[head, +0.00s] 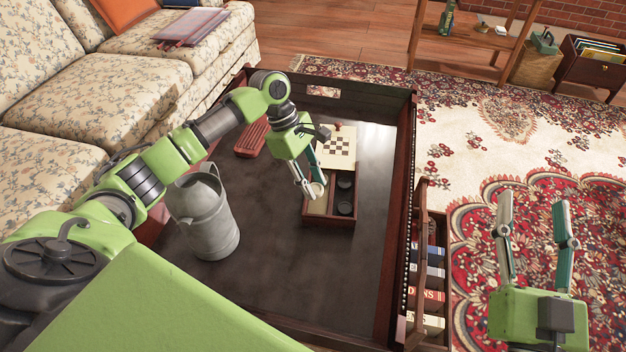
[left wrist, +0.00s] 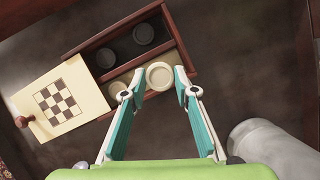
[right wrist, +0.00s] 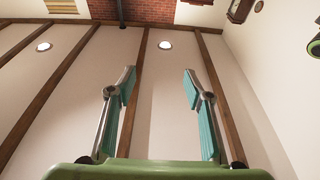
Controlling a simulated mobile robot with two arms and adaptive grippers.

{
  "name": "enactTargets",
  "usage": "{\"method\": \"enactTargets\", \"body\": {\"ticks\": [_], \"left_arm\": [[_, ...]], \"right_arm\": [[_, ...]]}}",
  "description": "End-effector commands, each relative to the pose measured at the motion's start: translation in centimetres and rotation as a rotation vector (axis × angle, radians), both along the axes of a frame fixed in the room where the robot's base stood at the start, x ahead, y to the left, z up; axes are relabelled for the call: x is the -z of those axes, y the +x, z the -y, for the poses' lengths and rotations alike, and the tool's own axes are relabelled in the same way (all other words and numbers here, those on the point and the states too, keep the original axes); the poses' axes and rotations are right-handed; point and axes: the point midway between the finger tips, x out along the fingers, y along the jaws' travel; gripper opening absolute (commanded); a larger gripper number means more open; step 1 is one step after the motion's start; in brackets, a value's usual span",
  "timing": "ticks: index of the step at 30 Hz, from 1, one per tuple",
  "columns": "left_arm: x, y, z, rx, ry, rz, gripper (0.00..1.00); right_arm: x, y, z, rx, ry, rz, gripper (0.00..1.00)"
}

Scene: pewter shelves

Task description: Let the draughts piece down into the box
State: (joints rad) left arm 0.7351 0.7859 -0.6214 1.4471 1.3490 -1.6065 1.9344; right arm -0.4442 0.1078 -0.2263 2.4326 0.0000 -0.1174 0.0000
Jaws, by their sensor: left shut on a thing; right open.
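The open wooden box (head: 329,221) sits on the dark tray-like table, and also shows in the left wrist view (left wrist: 97,42). It has two compartments; one holds dark pieces (left wrist: 143,34), the other a pale piece (left wrist: 117,90). Its cream sliding lid with a checkerboard (head: 338,148) is drawn partly out. My left gripper (head: 313,190) is shut on a cream draughts piece (left wrist: 160,75), which appears over the pale-piece compartment near its side wall. Its height above the box floor is hard to tell. My right gripper (head: 535,212) is open and empty, over the rug.
A grey metal jug (head: 205,215) stands left of the box, near my left arm. A reddish-brown object (head: 251,138) lies behind it. The table has a raised wooden rim (head: 405,190). Books (head: 426,294) stand in a rack at its right. A floral sofa (head: 110,95) is at left.

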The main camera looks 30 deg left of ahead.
Motion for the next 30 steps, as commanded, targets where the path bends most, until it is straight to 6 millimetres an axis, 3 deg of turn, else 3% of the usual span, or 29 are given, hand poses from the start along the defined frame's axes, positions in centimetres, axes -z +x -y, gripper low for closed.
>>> {"method": "enactTargets", "body": {"ticks": [13, 28, 30], "left_arm": [[1.2, 0.0, 0.0, 0.0, 0.0, -0.001, 0.17], [1.5, 0.0, 0.0, 0.0, 0.0, -0.001, 0.17], [1.5, 0.0, 0.0, 0.0, 0.0, -0.001, 0.43]], "right_arm": [[3.2, 0.6, 0.3, 0.009, -0.041, -0.149, 0.47], [3.9, 0.6, 0.4, 0.011, -0.049, -0.18, 0.47], [3.9, 0.6, 0.4, 0.011, -0.048, -0.18, 0.47]]}}
